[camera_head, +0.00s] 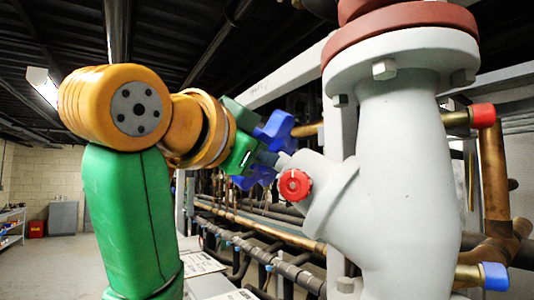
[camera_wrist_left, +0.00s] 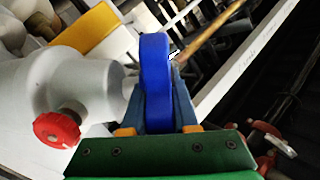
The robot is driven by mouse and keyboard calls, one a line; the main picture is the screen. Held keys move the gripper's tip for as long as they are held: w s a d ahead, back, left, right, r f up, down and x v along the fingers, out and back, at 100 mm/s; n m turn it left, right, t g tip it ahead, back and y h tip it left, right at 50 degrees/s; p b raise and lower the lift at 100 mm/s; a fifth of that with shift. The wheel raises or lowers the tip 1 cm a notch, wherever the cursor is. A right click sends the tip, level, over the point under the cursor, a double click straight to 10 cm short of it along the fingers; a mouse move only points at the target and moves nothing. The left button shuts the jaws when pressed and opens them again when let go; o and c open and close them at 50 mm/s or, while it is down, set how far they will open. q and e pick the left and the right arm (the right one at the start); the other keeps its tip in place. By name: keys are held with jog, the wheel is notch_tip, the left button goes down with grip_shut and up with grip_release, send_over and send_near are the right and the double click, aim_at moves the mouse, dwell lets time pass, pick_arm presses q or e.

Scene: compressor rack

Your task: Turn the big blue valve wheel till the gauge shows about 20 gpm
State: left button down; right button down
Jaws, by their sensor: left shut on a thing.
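The big blue valve wheel (camera_head: 277,128) is on a stem at the left side of the grey valve body (camera_head: 405,170). It also shows in the left wrist view (camera_wrist_left: 155,80), edge-on between my fingers. My left gripper (camera_head: 258,155) is at the wheel; in the left wrist view my left gripper (camera_wrist_left: 158,105) is shut on its rim, one finger on each side. Part of the wheel is hidden behind the gripper in the head view. No gauge can be made out in either view. My right gripper is not in view.
A small red knob (camera_head: 294,184) sits on the valve body close to the wheel, and also shows in the left wrist view (camera_wrist_left: 57,129). Copper pipes with a red cap (camera_head: 483,115) and a blue cap (camera_head: 494,276) are at right. Pipe racks run behind. Open floor lies at left.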

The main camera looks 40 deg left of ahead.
pick_arm(q)
jog(key=shift+d+r+n+g+y, duration=0.15)
jog(key=shift+n+g+y, duration=0.7)
jog(key=shift+g, duration=0.65)
jog(key=shift+g, duration=0.3)
jog(key=shift+r, duration=0.1)
jog(key=c, duration=0.7)
grip_release()
